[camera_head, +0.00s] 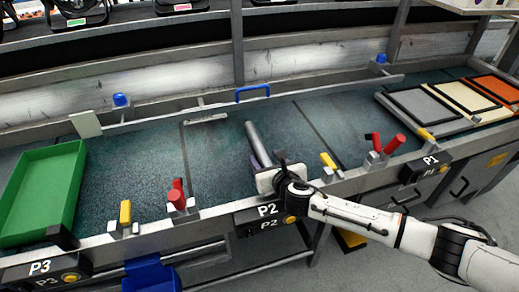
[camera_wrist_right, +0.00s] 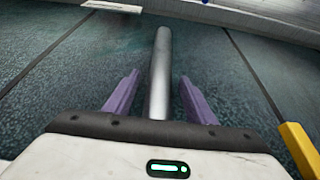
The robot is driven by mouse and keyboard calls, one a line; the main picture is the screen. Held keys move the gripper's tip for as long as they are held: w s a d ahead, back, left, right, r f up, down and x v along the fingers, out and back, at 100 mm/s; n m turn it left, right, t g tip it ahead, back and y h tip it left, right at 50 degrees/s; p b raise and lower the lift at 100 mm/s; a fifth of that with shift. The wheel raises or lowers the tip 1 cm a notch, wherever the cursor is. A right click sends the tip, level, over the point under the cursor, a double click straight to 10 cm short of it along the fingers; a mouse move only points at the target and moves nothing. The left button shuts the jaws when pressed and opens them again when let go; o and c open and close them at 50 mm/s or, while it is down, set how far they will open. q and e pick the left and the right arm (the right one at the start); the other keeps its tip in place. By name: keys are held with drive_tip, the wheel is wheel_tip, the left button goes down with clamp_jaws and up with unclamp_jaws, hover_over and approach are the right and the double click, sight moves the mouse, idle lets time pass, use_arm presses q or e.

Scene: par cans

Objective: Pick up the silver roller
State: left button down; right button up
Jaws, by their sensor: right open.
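The silver roller (camera_head: 256,142) lies on the dark green bench surface at station P2, pointing away from the front rail. In the right wrist view the silver roller (camera_wrist_right: 160,75) runs lengthwise between the two purple fingers. My right gripper (camera_head: 262,166) is over the near end of the roller. In the right wrist view my right gripper (camera_wrist_right: 157,95) is open, with a gap showing on each side of the roller. The roller's near end is hidden behind the gripper body. My left gripper is not in view.
A green tray (camera_head: 14,205) stands at the left. Yellow handles (camera_head: 126,212) and red clamps (camera_head: 177,195) line the front rail. A blue handle (camera_head: 252,92) is on the back rail. Grey, cream and orange panels (camera_head: 496,88) lie at the right. The bench beside the roller is clear.

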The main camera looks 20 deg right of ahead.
drive_tip(key=shift+w+f, duration=0.1)
drive_tip(key=shift+w, duration=0.2)
drive_tip(key=c, duration=1.2)
clamp_jaws()
drive_tip(key=shift+r, duration=0.2)
